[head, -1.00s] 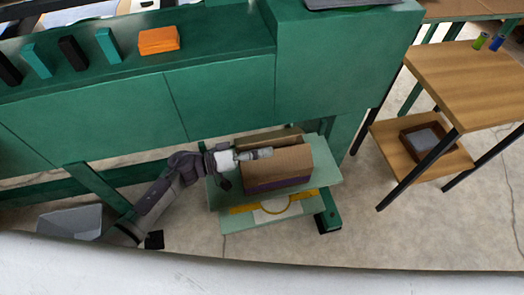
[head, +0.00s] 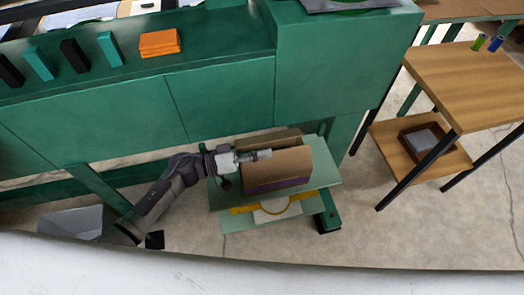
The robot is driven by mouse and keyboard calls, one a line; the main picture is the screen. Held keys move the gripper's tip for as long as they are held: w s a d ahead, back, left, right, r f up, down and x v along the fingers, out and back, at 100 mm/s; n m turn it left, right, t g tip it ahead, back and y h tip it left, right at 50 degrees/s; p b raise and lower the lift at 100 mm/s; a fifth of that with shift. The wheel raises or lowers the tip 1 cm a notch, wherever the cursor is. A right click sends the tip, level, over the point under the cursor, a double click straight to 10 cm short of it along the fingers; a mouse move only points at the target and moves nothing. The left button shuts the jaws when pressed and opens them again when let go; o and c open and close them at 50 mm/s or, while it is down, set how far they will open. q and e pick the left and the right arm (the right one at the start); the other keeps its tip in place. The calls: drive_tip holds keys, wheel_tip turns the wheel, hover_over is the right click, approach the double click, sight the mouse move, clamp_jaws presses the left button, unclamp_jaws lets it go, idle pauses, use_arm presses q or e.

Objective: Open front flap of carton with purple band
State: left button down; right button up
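The brown carton with the purple band (head: 278,167) stands on a light green shelf (head: 322,178) below the green bench. Its purple band shows low on the near side. A raised flap stands along its far side, and a broad brown panel slopes over its near and right part. My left gripper (head: 266,154) reaches in from the left, its fingertips over the carton's left top, at or near the brown panel. I cannot tell whether it touches the panel or whether the fingers are apart. My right gripper is not in view.
A grey bin (head: 72,222) sits on the floor at left. A wooden table (head: 470,75) with a lower shelf stands at right. The floor between is clear.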

sight(264, 165)
use_arm(q)
drive_tip(key=m+p, duration=0.1)
drive_tip(key=s+r+m+p, duration=0.1)
drive_tip(key=m, duration=0.1)
drive_tip(key=shift+s+d+r+p, duration=0.15)
drive_tip(key=shift+s+r+p, duration=0.05)
drive_tip(key=shift+r+p, duration=0.1)
drive_tip(key=shift+s+d+r+m+p, duration=0.15)
drive_tip(key=shift+s+m+p, duration=0.35)
drive_tip(key=shift+m, duration=0.5)
drive_tip(key=m, duration=0.1)
drive_tip(key=s+m, duration=0.1)
drive_tip(key=shift+s+d+r+m+p, duration=0.15)
drive_tip(key=shift+s+d+m+p, duration=0.1)
drive_tip(key=shift+m+p, duration=0.1)
drive_tip(key=shift+s+d+m, duration=0.15)
drive_tip(key=shift+s+m, duration=0.25)
drive_tip(key=shift+m, duration=0.45)
drive_tip(key=shift+s+d+f+m+b, duration=0.25)
drive_tip(key=shift+s+m, duration=0.4)
drive_tip(key=shift+m, duration=0.6)
drive_tip(key=shift+s+d+f+m+b, duration=0.2)
drive_tip(key=shift+s+m, duration=0.4)
drive_tip(key=shift+m, duration=0.7)
drive_tip(key=shift+s+d+f+m+b, duration=0.2)
drive_tip(key=shift+s+m, duration=0.45)
drive_tip(key=shift+m, duration=0.6)
drive_tip(key=c, duration=1.4)
unclamp_jaws()
